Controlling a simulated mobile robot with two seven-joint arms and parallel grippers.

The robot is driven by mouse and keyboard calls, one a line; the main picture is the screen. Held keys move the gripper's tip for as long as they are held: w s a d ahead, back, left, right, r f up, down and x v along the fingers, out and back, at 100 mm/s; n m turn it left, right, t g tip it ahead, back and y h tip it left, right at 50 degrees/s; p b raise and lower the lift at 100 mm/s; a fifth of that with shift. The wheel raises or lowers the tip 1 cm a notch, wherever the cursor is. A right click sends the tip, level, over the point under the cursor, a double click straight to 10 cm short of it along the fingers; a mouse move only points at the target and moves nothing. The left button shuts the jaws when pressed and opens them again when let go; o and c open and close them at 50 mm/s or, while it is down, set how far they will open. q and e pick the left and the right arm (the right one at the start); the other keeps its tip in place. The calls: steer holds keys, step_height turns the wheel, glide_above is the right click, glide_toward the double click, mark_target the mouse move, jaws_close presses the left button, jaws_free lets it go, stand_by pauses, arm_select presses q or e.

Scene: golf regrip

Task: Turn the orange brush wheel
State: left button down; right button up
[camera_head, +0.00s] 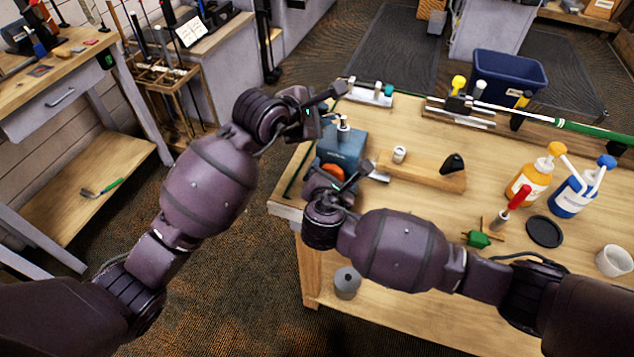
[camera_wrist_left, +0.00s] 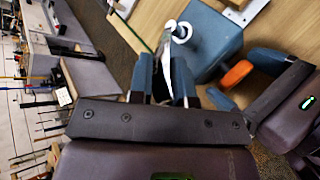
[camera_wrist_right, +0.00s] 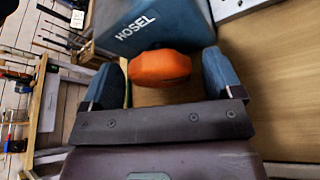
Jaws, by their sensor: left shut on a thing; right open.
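The orange brush wheel (camera_wrist_right: 160,69) sticks out from the near side of a blue box marked HOSEL (camera_wrist_right: 150,25). In the head view the wheel (camera_head: 332,171) is partly covered by my right gripper (camera_head: 337,174). In the right wrist view my right gripper (camera_wrist_right: 160,80) is open, with one finger on each side of the wheel and gaps between. In the left wrist view my left gripper (camera_wrist_left: 163,78) is shut on a thin pale metal piece (camera_wrist_left: 162,58), beside a white ring (camera_wrist_left: 181,31) on the box. The wheel (camera_wrist_left: 236,74) shows to its right.
The box stands at the workbench's (camera_head: 420,125) left end. A wooden block (camera_head: 425,172) with a black piece lies right of it. A green-handled club (camera_head: 590,130) lies behind.

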steer(key=n+h, duration=0.2)
steer(key=n, duration=0.1)
steer(key=shift+w+a+r+n+g, duration=0.1)
steer(key=shift+w+a+n+g, duration=0.1)
steer(key=shift+n+g, duration=0.15)
steer(key=s+a+r+t+y, duration=0.1)
steer(key=s+a+r, duration=0.3)
steer(key=s, duration=0.5)
steer(key=shift+s+a+r, duration=0.3)
steer(key=shift+a+r, duration=0.05)
steer(key=shift+r, duration=0.85)
steer(key=shift+n+g+h, duration=0.35)
steer(key=shift+g+h, duration=0.3)
steer(key=shift+h, duration=0.15)
steer(key=x, duration=0.4)
steer(key=s+f+x, duration=0.1)
steer(key=x, duration=0.3)
steer(key=d+f+x, duration=0.1)
steer(key=x, duration=0.4)
steer(key=shift+s+f, duration=0.15)
steer(key=shift+s, duration=0.05)
